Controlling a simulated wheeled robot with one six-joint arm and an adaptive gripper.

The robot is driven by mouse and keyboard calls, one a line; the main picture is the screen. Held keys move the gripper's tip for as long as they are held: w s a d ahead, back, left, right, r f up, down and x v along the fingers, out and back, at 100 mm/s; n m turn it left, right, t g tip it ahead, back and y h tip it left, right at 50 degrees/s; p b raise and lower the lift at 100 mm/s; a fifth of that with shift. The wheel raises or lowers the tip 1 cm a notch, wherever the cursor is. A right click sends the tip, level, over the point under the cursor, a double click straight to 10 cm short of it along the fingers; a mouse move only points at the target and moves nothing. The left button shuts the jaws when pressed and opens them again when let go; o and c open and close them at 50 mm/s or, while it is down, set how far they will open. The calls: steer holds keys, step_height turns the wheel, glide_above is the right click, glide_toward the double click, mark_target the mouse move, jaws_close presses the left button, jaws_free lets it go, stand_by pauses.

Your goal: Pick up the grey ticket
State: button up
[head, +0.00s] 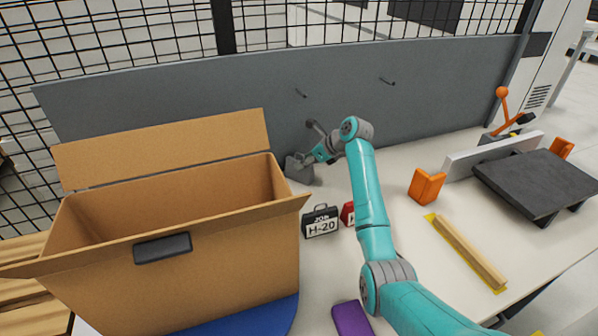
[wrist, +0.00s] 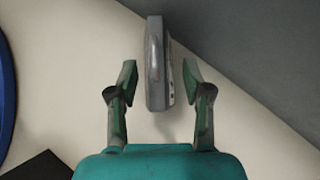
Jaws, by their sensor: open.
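The grey ticket (head: 299,169) stands on the white table close to the grey back panel, left of my gripper (head: 313,158) in the head view. In the wrist view the grey ticket (wrist: 155,50) appears edge-on as a narrow upright block. My gripper (wrist: 160,78) is open, with one finger on each side of the ticket's near part. A gap shows between each finger and the ticket. In the head view the fingers are small and partly merge with the ticket.
A black H-20 ticket (head: 320,222) and a red ticket (head: 347,213), partly behind my arm, stand nearer. A large open cardboard box (head: 200,260) fills the left. A purple item (head: 351,319) lies in front. Orange blocks and a dark plate (head: 540,183) are right.

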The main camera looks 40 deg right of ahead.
steer(key=shift+a+x, duration=0.1)
steer(key=shift+x, duration=1.25)
steer(key=shift+a+x, duration=0.15)
steer(key=shift+x, duration=1.2)
steer(key=shift+r, duration=0.1)
steer(key=c, duration=0.7)
